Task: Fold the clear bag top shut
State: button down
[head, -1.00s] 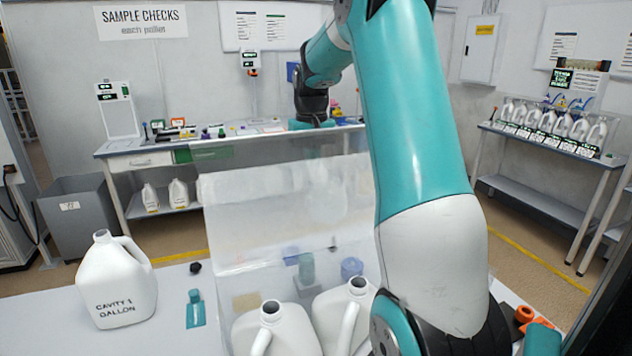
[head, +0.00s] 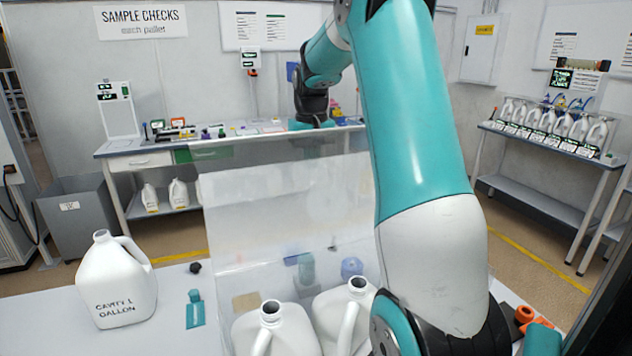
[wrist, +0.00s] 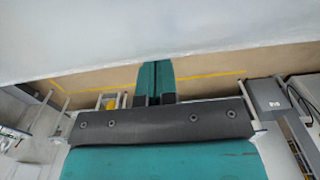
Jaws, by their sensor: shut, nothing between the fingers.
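The clear bag (head: 235,212) is a translucent sheet on the white table in the head view. Its top stands up behind the jugs as a broad, tilted flap and is not folded down. In the wrist view a pale sheet, apparently the bag (wrist: 150,25), fills the top of the picture. My gripper (wrist: 153,68) is shut and empty, its teal fingertips at the lower edge of that sheet. I cannot tell whether they touch it. In the head view the fingertips are not clearly visible near the far side of the flap.
A labelled jug (head: 118,285), a small teal item (head: 195,310) and a black cap (head: 195,268) are at left. A bench (head: 150,160) stands behind, and a jug rack (head: 550,135) at right.

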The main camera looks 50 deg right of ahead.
aim_at(327, 148)
jog(key=shift+s+a+f, duration=0.1)
jog(key=shift+s+a+b, duration=0.25)
jog(key=shift+s+b, duration=0.05)
jog(key=shift+s, duration=0.1)
jog(key=shift+s+a+r+p, duration=0.4)
jog(key=shift+s+r, duration=0.3)
jog(key=shift+r, duration=0.1)
jog(key=shift+s+a+r+p, duration=0.4)
jog(key=shift+s+r, duration=0.25)
jog(key=shift+r, duration=0.15)
jog(key=shift+s+a, duration=0.1)
jog(key=shift+s, duration=0.05)
jog(key=shift+r, duration=0.1)
jog(key=shift+s+a+r+p, duration=0.15)
jog(key=shift+s+a+r, duration=0.35)
jog(key=shift+s, duration=0.25)
jog(key=shift+s+a+r+p, duration=0.15)
jog(key=shift+s+a+r, duration=0.3)
jog(key=shift+s, duration=0.3)
jog(key=shift+s+a+r, duration=0.1)
jog(key=shift+s+a, duration=0.05)
jog(key=shift+s, duration=0.15)
